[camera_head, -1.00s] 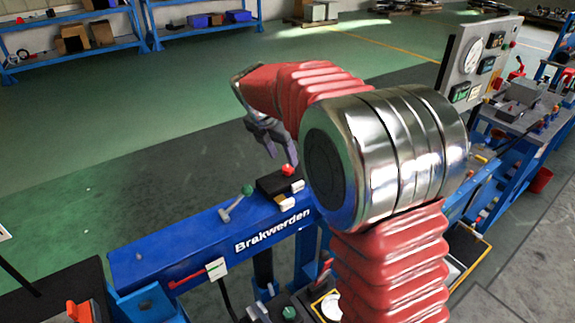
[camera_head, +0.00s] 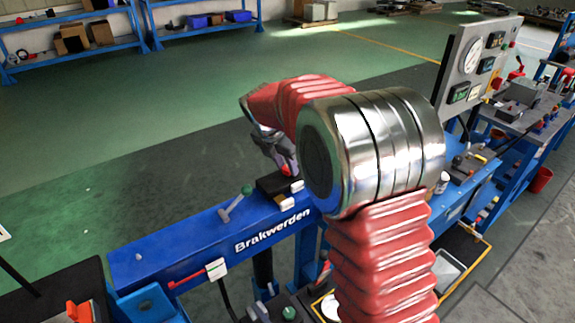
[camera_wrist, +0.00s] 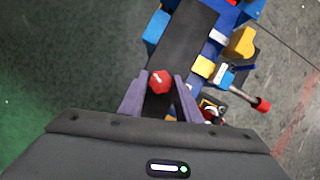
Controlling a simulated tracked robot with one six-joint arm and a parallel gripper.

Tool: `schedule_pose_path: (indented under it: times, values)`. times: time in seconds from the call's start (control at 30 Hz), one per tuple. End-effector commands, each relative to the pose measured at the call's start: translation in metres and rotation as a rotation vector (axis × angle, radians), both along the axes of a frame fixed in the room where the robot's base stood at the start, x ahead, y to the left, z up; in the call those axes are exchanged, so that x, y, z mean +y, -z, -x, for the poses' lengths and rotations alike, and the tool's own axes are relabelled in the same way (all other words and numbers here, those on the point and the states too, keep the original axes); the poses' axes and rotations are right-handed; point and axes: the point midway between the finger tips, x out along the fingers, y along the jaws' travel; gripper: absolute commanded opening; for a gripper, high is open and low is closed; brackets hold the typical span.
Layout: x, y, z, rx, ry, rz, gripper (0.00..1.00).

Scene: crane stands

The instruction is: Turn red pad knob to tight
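The red pad knob (camera_wrist: 160,81) is a small faceted red knob with a pale mark on top, on a black block. In the wrist view it lies between my gripper's two purple-grey fingers, near their tips, with narrow gaps on both sides. My gripper (camera_wrist: 160,88) is open; contact with the knob does not show. In the head view my gripper (camera_head: 281,157) points down over the black block (camera_head: 272,187) on the blue beam. The knob (camera_head: 286,169) is partly hidden there by the fingers.
The blue beam (camera_head: 180,248) carries a lever with a green ball (camera_head: 247,189) left of the block. A gauge panel (camera_head: 475,65) stands at the right. A red-tipped lever (camera_wrist: 262,104) is right of the fingers in the wrist view. Open floor lies behind the beam.

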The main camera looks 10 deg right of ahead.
Motion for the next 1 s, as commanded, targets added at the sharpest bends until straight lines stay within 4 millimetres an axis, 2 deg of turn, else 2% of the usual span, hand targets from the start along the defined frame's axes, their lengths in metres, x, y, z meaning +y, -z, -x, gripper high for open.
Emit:
schedule_pose_path:
  times: [0.07, 0.33, 0.37, 0.73, 1.0]
  values:
    - [0.0001, -0.0002, 0.0000, 0.000, 0.000, 0.000, 0.24]
    - [0.0008, -0.0004, -0.0004, -0.001, -0.001, -0.001, 0.05]
    - [-0.0048, -0.0005, -0.0004, -0.002, 0.001, 0.000, 0.05]
    - [0.0000, -0.0012, -0.0019, -0.004, 0.049, 0.000, 0.05]
    - [0.0015, -0.0009, -0.0031, -0.005, 0.196, -0.001, 0.05]
